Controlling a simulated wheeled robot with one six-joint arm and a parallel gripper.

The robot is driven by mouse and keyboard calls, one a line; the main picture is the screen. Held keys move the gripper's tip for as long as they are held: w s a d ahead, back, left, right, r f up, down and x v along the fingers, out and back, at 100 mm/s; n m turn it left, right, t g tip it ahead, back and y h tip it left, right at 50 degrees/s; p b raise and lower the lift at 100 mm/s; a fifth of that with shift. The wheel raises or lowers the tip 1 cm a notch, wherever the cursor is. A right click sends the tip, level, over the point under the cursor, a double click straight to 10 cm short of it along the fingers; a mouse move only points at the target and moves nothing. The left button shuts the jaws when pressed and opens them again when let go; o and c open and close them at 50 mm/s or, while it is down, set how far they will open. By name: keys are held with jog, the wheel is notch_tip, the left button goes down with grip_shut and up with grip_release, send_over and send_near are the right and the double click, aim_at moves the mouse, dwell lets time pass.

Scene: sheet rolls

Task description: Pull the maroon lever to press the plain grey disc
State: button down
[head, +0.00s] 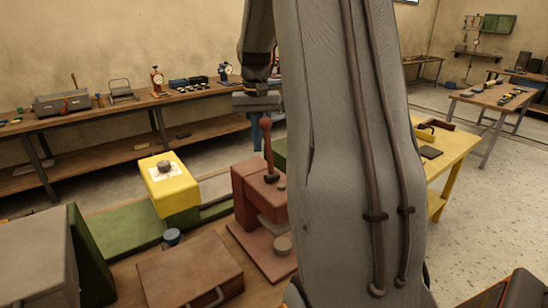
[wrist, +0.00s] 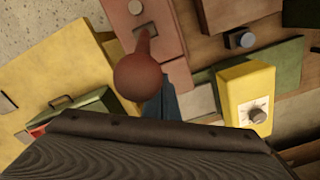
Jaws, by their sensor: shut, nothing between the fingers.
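The maroon lever (head: 267,150) stands nearly upright on a maroon press (head: 250,193), with a round ball knob at its top. In the wrist view the lever's ball knob (wrist: 137,75) shows large, just beyond the gripper's edge. The plain grey disc (head: 282,245) sits on the maroon base, low at the front of the press. My gripper (head: 257,105) is shut and empty, just above the ball knob in the head view. I cannot tell whether it touches the knob. Its dark body (wrist: 150,145) fills the bottom of the wrist view.
A yellow box (head: 172,185) with a dial knob stands left of the press, on a green base. A blue-grey knob (head: 172,237) and a brown handled case (head: 190,270) are nearer. My arm hides the area right of the press. A yellow table (head: 452,150) stands beyond.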

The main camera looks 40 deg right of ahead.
aim_at(269, 144)
jog(key=s+p, duration=0.3)
jog(key=s, duration=0.7)
jog(key=shift+s+a, duration=0.2)
jog(key=shift+a, duration=0.15)
dwell(0.5)
jog(key=shift+f, duration=0.1)
jog(key=shift+w+d, duration=0.1)
jog(key=shift+w, duration=6)
notch_tip(269, 144, up, 10)
jog(key=w+p, duration=0.2)
jog(key=shift+d, duration=0.35)
